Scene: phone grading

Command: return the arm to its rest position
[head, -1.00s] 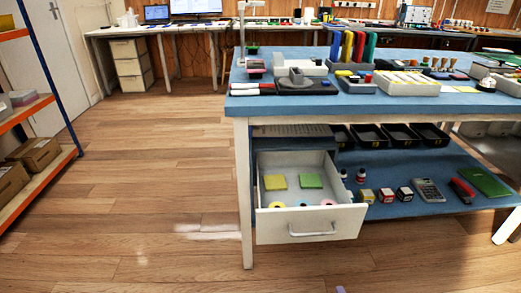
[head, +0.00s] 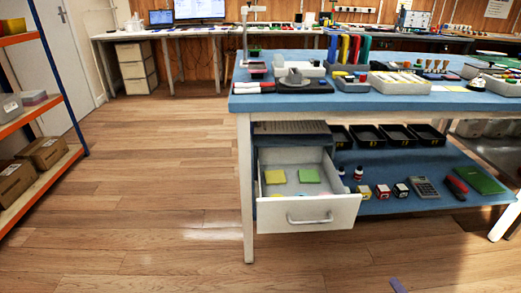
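Neither of my grippers can be made out in the head view. A small purple-blue piece (head: 397,285) shows at the bottom edge of the view, right of centre. I cannot tell what it is or whether it belongs to me. An open white drawer (head: 308,213) hangs under the blue-topped table (head: 400,102). It holds a yellow pad (head: 275,177) and a green pad (head: 307,175). The lower parts of small coloured items near its front are hidden by the drawer front.
A lower blue shelf (head: 390,205) holds black trays, small boxes, a calculator (head: 424,187) and a green folder (head: 479,179). An orange-edged rack (head: 62,170) with boxes stands at the left. The wooden floor (head: 150,220) between rack and table is clear.

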